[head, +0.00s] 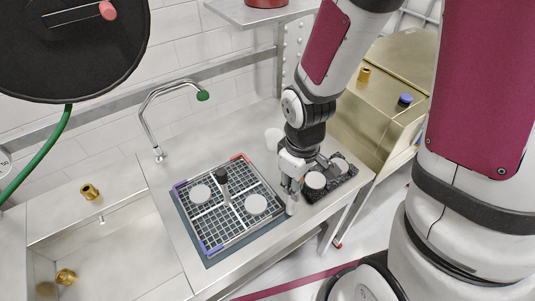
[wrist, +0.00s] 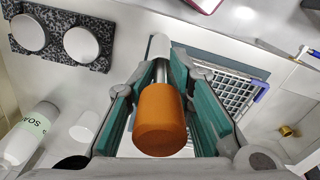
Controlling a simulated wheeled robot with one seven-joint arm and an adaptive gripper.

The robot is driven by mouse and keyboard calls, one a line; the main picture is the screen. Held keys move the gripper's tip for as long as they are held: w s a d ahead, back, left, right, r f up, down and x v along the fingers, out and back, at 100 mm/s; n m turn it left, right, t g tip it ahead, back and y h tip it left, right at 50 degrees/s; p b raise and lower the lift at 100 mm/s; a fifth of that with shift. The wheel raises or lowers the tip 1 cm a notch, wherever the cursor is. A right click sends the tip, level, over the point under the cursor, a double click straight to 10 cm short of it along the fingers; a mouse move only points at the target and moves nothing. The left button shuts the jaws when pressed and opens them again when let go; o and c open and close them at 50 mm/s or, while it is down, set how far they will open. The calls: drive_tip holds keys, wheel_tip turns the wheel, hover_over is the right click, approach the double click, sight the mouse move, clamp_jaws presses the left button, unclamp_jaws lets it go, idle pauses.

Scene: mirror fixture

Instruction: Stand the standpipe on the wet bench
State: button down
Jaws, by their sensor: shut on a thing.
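My gripper (wrist: 158,105) is shut on the standpipe (wrist: 160,122), which has a thick orange end near the wrist camera, a thin steel shaft and a pale far end. In the head view my gripper (head: 291,180) points down over the steel wet bench (head: 240,108), between the grid rack and the speckled tray. A pale lower end of the standpipe (head: 291,206) shows beneath the fingers, close to the bench; I cannot tell whether it touches. The fingers and arm hide most of the standpipe in the head view.
The grid rack (head: 205,225), with pale discs and a black-topped post, is left of my gripper. A speckled tray (head: 345,179) with pale discs is right. A white cup (head: 273,138) stands behind; a soap bottle (wrist: 30,135) is nearby. A faucet (head: 150,115) and sink lie left.

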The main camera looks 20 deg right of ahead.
drive_tip(key=w+f, duration=0.2)
drive_tip(key=w, duration=0.5)
drive_tip(key=w+f+b, duration=0.1)
drive_tip(key=w+f, duration=0.2)
drive_tip(key=w, duration=0.5)
drive_tip(key=shift+d, duration=0.4)
drive_tip(key=shift+f, duration=0.15)
drive_tip(key=c, duration=1.4)
unclamp_jaws()
drive_tip(key=shift+o, duration=0.2)
